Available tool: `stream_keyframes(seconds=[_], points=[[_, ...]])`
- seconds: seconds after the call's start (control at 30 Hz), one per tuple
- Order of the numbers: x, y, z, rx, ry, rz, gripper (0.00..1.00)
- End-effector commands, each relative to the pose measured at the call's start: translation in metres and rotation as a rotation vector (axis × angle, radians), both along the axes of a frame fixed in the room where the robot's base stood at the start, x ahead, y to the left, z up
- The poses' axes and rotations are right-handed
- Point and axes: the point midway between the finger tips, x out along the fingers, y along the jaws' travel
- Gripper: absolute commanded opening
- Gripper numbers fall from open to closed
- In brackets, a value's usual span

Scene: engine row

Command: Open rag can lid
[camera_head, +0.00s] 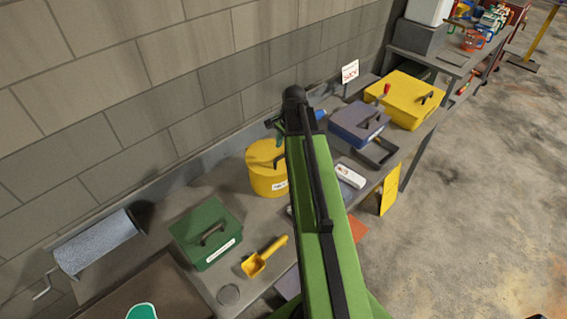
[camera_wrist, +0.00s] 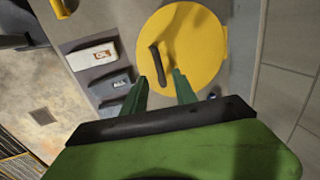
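The rag can (camera_head: 266,183) is a yellow round can with a white label, standing on the bench against the wall. Its lid (camera_wrist: 195,40) shows from above as a yellow disc in the wrist view and looks closed. A dark bar handle (camera_wrist: 158,64) lies across the lid, left of its middle. My gripper (camera_wrist: 160,77) is open, with its two green fingers apart and pointing at the lid. The handle's near end is just ahead of the gap between the fingertips. I cannot tell whether they touch. In the head view my arm hides part of the can.
A green box (camera_head: 205,232) and a yellow scoop (camera_head: 264,257) are left of the can. A blue box (camera_head: 359,124) and a yellow box (camera_head: 403,99) are further right. White and grey labelled blocks (camera_wrist: 93,55) lie beside the can. The block wall (camera_head: 150,100) is close behind.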

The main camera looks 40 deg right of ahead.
Motion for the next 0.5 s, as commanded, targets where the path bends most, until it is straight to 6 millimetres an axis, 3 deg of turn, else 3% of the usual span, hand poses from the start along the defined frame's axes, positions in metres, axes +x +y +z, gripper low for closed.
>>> stream_keyframes(seconds=[0.03,0.17,0.5], points=[[0.003,0.0,-0.021,0.0,0.0,0.001,0.34],[0.007,0.001,-0.038,0.0,0.0,0.001,0.34],[0.008,0.001,-0.04,0.0,0.0,0.0,0.34]])
